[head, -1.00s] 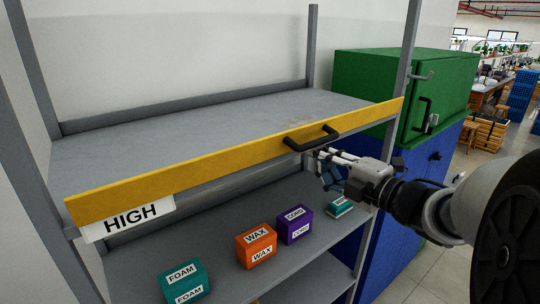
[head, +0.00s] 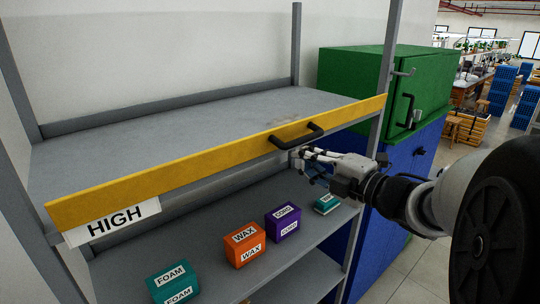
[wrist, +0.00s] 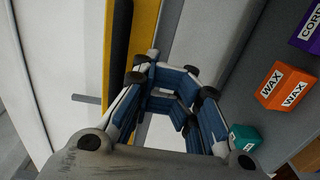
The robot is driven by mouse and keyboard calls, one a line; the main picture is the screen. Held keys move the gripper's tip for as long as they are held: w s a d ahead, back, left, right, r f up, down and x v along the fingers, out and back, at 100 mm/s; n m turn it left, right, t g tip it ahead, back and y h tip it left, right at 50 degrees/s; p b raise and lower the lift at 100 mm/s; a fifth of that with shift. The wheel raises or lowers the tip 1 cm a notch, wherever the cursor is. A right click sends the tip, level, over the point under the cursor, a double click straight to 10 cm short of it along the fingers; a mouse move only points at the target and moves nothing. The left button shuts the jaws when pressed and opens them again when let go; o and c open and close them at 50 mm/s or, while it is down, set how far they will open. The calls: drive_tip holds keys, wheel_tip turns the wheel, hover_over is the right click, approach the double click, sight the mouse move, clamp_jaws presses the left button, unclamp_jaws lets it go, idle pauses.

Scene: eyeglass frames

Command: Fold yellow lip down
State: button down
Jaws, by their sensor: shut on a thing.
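The yellow lip (head: 200,168) stands up along the front edge of the upper grey shelf, and also shows in the wrist view (wrist: 147,35). It bears a black handle (head: 297,138) right of its middle. My gripper (head: 298,157) is at the lip's front, just below the handle. In the wrist view my gripper's blue-padded fingers (wrist: 165,92) are beside the lip. It seems shut on the handle, but the fingertip contact is not clear. A white "HIGH" label (head: 113,220) hangs under the lip's left end.
The shelf below holds a teal FOAM box (head: 173,283), an orange WAX box (head: 246,246), a purple CORD box (head: 284,222) and a small teal box (head: 326,204). A green cabinet (head: 365,85) above a blue one (head: 387,175) stands at the right. The upper shelf (head: 180,130) is clear.

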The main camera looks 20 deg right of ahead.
drive_tip(key=c, duration=1.9)
unclamp_jaws()
drive_tip(key=v, duration=1.2)
drive_tip(key=shift+o, duration=0.4)
